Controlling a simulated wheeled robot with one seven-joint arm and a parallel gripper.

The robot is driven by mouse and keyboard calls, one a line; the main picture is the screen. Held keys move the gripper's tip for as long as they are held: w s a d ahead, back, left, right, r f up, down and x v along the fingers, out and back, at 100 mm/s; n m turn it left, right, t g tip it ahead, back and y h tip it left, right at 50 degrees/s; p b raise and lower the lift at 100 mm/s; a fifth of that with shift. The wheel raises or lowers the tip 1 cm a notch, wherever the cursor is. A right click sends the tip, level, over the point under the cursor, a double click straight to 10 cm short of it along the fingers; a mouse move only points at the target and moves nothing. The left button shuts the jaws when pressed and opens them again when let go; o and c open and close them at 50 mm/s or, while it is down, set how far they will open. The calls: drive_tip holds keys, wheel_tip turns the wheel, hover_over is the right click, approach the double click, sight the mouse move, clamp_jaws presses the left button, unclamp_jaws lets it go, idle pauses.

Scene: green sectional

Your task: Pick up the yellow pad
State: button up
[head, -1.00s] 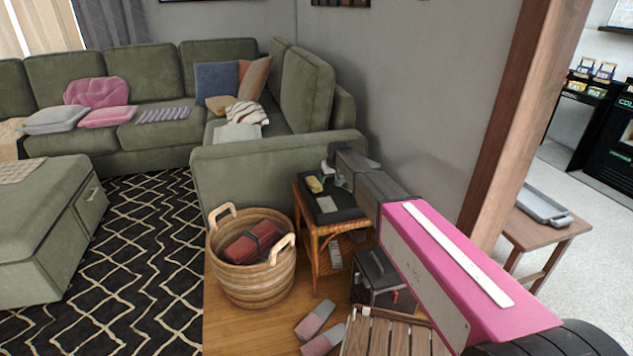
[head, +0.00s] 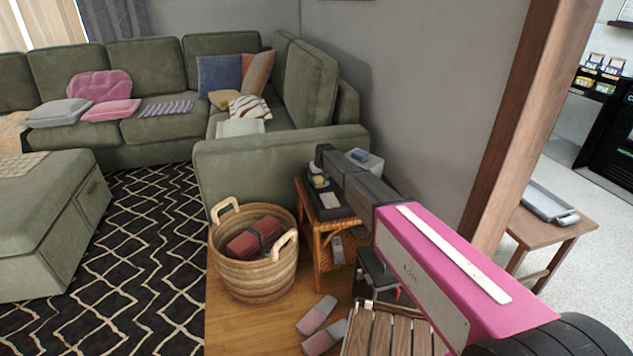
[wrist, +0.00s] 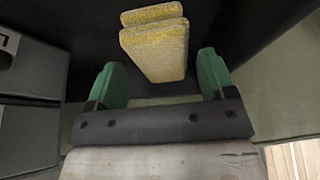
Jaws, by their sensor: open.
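The yellow pad (wrist: 155,50) shows in the wrist view as a thick, rough-textured, layered block. It lies ahead of my open gripper (wrist: 160,78), whose two green fingers stand apart on either side of the pad's near end.
A woven basket (head: 253,278) stands left of the side table. The green sofa (head: 245,160) is behind it. A white container (head: 373,166) with a blue item sits right of my arm. A wooden post (head: 520,120) rises at right. Patterned rug (head: 140,260) lies open at left.

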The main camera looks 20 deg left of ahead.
sight(318, 180)
drive_tip(key=x, duration=0.2)
drive_tip(key=shift+w+a+f, duration=0.1)
drive_tip(key=shift+a+f, duration=0.05)
drive_tip(key=shift+f, duration=0.2)
drive_tip(key=c, duration=0.7)
drive_tip(key=shift+r, duration=0.1)
drive_tip(key=shift+s+r, duration=0.25)
drive_tip(key=shift+r, duration=0.3)
drive_tip(key=v, duration=0.4)
drive_tip(key=w+v, duration=0.1)
drive_tip(key=v, duration=0.1)
drive_tip(key=shift+w+a+r, duration=0.1)
drive_tip(key=shift+a+r, duration=0.1)
drive_tip(key=shift+a, duration=0.15)
drive_tip(key=s+d, duration=0.3)
drive_tip(key=s, duration=0.2)
drive_tip(key=s+d, duration=0.3)
drive_tip(key=s, duration=0.2)
drive_tip(key=s+d, duration=0.3)
drive_tip(key=s, duration=0.3)
drive_tip(key=shift+d+f, duration=0.1)
drive_tip(key=shift+d, duration=0.3)
